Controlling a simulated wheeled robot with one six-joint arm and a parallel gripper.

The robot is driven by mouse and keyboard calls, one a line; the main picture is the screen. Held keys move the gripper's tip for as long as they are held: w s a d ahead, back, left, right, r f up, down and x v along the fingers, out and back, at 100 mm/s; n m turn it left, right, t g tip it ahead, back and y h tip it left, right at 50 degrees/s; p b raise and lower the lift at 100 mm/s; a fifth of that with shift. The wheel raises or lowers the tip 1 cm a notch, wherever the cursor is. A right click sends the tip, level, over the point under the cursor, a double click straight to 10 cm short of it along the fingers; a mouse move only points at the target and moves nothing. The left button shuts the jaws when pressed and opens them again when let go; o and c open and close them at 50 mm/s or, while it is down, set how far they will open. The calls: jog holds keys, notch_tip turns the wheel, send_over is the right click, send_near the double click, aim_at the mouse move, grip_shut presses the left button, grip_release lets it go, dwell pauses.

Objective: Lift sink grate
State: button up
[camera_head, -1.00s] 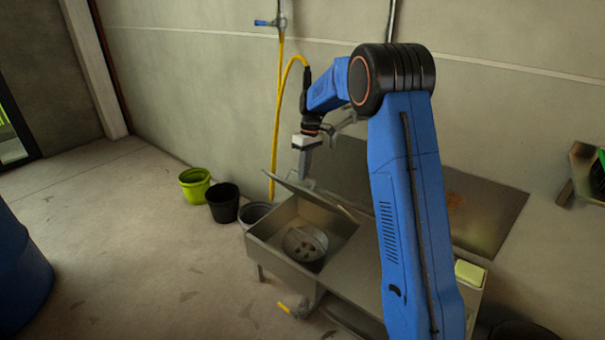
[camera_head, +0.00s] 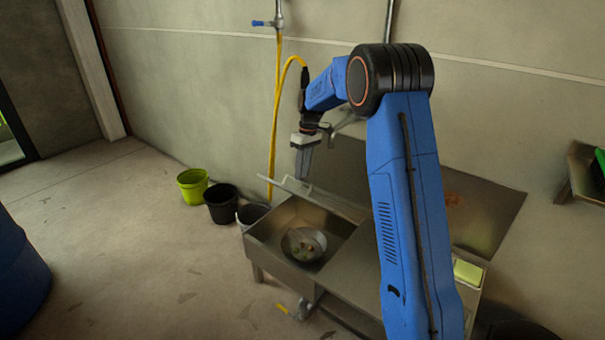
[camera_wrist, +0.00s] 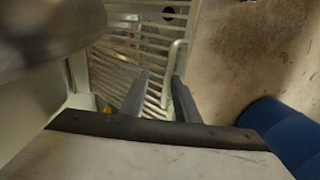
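The sink grate (camera_head: 318,193) is tilted up at the back of the metal sink basin, seen nearly edge-on in the head view. In the wrist view its parallel pale bars (camera_wrist: 120,62) and a bent rod handle (camera_wrist: 170,70) show. My gripper (camera_head: 303,174) points down at the raised grate's upper left part. In the wrist view the two dark fingers (camera_wrist: 158,80) stand apart, with the handle rod between or right beside them, nearer the right finger. I cannot tell whether they touch it. The sink basin (camera_head: 270,250) is uncovered at the front.
A round metal bowl (camera_head: 304,245) with unclear contents lies in the basin. Green (camera_head: 193,185), black (camera_head: 221,203) and grey (camera_head: 252,213) buckets stand left of the sink. A yellow hose (camera_head: 275,120) hangs behind my gripper. A blue barrel (camera_head: 18,265) stands far left.

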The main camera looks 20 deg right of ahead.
jog(key=v, duration=1.6)
jog(key=shift+r, duration=0.25)
